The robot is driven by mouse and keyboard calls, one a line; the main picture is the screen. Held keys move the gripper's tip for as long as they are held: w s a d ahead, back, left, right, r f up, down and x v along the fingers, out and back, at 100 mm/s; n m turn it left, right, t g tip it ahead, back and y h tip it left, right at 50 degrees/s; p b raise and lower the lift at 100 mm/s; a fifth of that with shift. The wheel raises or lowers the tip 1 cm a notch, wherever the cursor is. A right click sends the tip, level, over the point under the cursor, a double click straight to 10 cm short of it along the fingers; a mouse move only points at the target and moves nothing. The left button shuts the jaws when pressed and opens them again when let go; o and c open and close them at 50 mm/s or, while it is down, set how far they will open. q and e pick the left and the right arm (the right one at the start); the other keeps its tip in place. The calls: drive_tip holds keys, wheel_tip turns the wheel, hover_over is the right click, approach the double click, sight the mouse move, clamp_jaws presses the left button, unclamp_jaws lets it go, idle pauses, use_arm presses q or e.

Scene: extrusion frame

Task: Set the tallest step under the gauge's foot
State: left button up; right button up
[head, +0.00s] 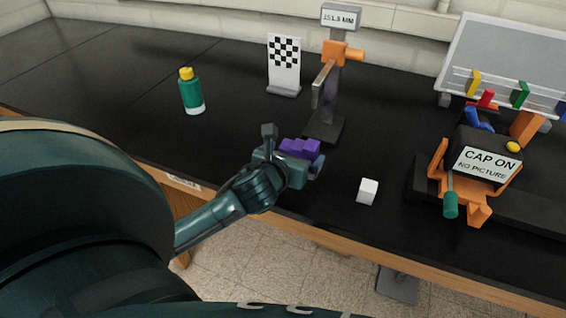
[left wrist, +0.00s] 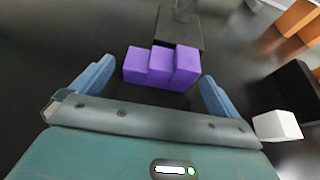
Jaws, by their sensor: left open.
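A purple stepped block (head: 300,147) stands on the black table in front of the gauge (head: 335,75). In the left wrist view the block (left wrist: 160,67) has three steps rising to the right, the tallest at the right end. The gauge has a display reading about 151.8 MM, an orange slide, a grey downward foot (head: 320,90) and a dark base (head: 325,129). My left gripper (head: 293,149) is open, with the block between or just beyond its blue fingers (left wrist: 158,70); gaps show on both sides. My right gripper is not in view.
A white cube (head: 367,191) lies right of my left gripper, near the front edge. A green bottle (head: 190,92) and checkered board (head: 285,62) stand behind.

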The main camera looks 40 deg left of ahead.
use_arm(q)
drive_tip(key=v, duration=0.8)
drive_tip(key=shift+s+d, duration=0.1)
drive_tip(key=shift+s, duration=0.15)
drive_tip(key=shift+s+r, duration=0.1)
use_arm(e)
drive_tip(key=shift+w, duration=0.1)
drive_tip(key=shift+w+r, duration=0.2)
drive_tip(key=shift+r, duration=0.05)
